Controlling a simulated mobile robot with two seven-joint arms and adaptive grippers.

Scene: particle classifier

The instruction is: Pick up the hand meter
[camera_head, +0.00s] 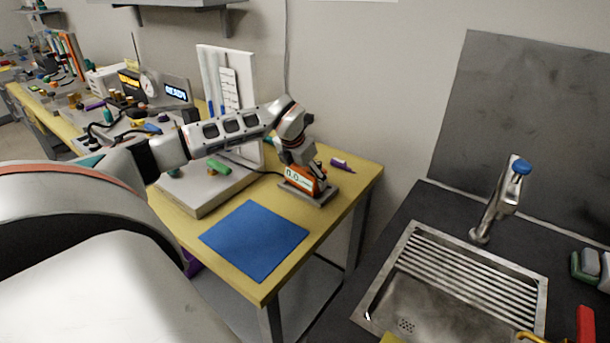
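The hand meter (298,180) is orange with a pale display. It stands on a grey base plate (318,199) near the right edge of the yellow table. My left arm reaches across from the left, and my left gripper (318,178) points down at the top and right side of the meter. The gripper hides part of the meter. The dark fingers are small here, so I cannot tell whether they are closed on it. My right gripper is out of view.
A blue mat (255,240) lies on the yellow table (190,230) in front of the meter. A purple marker (342,164) lies behind it. A white upright panel (240,75) stands on a grey base (205,188). A sink (455,290) with a faucet (495,205) is at right.

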